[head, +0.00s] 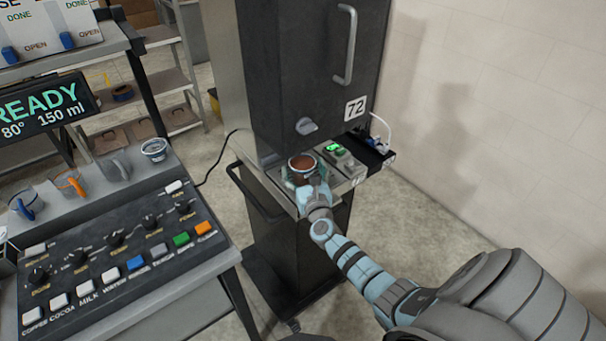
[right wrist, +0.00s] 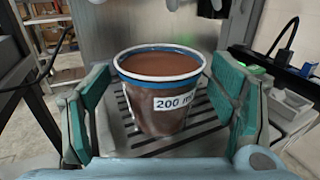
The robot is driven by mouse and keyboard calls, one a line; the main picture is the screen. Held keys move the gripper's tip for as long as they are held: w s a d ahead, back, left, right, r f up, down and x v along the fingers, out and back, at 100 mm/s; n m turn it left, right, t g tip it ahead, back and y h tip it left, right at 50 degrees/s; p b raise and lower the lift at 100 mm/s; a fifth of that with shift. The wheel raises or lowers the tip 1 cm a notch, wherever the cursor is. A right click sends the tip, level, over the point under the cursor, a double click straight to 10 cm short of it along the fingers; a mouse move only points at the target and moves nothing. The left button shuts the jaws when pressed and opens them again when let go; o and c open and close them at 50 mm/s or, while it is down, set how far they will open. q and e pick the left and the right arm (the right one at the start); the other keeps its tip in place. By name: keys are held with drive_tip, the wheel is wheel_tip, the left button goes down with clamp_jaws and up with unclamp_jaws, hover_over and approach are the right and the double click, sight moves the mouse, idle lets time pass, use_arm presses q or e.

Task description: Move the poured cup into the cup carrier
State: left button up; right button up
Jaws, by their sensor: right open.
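The poured cup (head: 302,162) stands on the slotted drip tray (right wrist: 206,118) of the dark dispenser marked 72. It is filled nearly to the rim with brown liquid. In the right wrist view the cup (right wrist: 165,95) is upright, with a white rim, a blue band and a "200 m…" label. My right gripper (head: 303,178) is open around the cup. In the right wrist view its teal pads stand on either side, with a visible gap to the cup. My left gripper is not in view. I cannot make out a cup carrier in these frames.
The dispenser body (head: 300,75) overhangs the cup. A small green-lit device (head: 343,160) sits right of it. A control panel (head: 115,255) with knobs and buttons stands at left, with several cups and a READY display (head: 45,106) behind it. Open floor lies between.

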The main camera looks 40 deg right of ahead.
drive_tip(key=c, duration=1.5)
